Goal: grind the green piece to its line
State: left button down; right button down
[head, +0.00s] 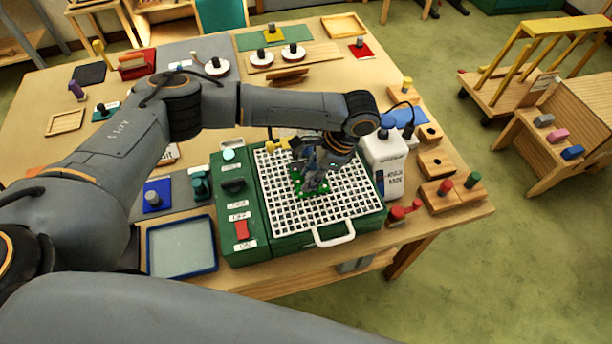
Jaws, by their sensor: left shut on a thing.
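The grinder is a green box (237,205) with a white grid top (345,200) and a white front handle. Its front left panel has a red switch (242,230) between OFF and ON labels. My left gripper (313,186) reaches down over the middle of the grid and is shut on the green piece (308,194). Bright green shows around the fingertips at grid level, mostly covered by the gripper. The line on the piece cannot be made out. My right gripper is not in view.
A white bottle (385,160) stands right of the grid, with wooden blocks (450,191) beyond it. A red clamp-like item (404,211) lies at the front right. A blue-rimmed tray (182,271) sits front left. Coloured glass squares and white-disc holders (293,53) are at the back.

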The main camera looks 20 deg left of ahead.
pick_arm(q)
jog(key=shift+w+d+r, duration=0.1)
jog(key=shift+w+d, duration=0.45)
jog(key=shift+d, duration=0.1)
jog(key=shift+w+d+b, duration=0.35)
jog(key=shift+w+d, duration=0.05)
jog(key=shift+d, duration=0.2)
jog(key=shift+w+d+b, duration=0.3)
jog(key=shift+w+d, duration=0.05)
jog(key=shift+d, duration=0.2)
jog(key=shift+s+a, duration=0.1)
jog(key=shift+s+a+p, duration=0.35)
jog(key=shift+a+p, duration=0.1)
jog(key=shift+a, duration=0.1)
jog(key=shift+s+a+p, duration=0.3)
jog(key=shift+a+p, duration=0.15)
jog(key=shift+a, duration=0.05)
jog(key=shift+a, duration=0.1)
